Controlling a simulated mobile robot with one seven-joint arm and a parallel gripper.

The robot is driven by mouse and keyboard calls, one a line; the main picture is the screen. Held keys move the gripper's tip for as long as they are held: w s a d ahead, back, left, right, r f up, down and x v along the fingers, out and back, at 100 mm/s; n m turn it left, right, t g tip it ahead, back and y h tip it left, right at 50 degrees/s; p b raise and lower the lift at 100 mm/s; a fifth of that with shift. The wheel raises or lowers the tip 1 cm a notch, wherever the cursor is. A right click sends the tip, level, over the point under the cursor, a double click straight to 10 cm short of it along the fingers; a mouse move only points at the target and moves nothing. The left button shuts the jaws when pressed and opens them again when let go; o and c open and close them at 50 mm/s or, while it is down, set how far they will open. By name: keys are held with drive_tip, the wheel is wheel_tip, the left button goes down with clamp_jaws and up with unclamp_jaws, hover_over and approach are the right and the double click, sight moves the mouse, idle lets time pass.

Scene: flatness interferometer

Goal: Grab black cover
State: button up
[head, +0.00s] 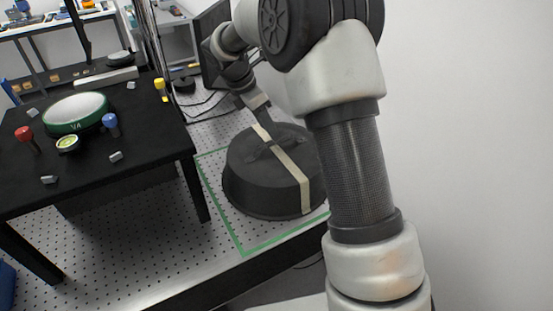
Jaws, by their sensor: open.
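The black cover (250,188) is a large round dark lid with a beige strip across its top and down its near side. It sits on the perforated metal table inside a green outlined square, and a dark handle (258,153) shows on its top. My gripper (262,112) is open above the far part of the cover, near the beige strip. It is small in the head view, and I cannot tell whether it touches the cover. My arm hides the cover's right edge.
A black raised platform (110,175) stands to the left, holding a green-rimmed round optic (75,112), a red knob (24,134), a blue knob (110,121) and a yellow knob (160,86). A dark monitor (210,45) and cables are behind the cover. A white wall is at right.

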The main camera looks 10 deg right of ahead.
sight(276, 141)
drive_tip(key=x, duration=0.5)
drive_tip(key=shift+w+r+p, duration=0.1)
drive_tip(key=shift+w+p, duration=0.05)
drive_tip(key=shift+p, duration=0.15)
drive_tip(key=shift+d+f, duration=0.15)
drive_tip(key=shift+f, duration=0.2)
drive_tip(key=shift+f, duration=0.25)
clamp_jaws()
drive_tip(key=shift+w, duration=0.1)
idle(1.3)
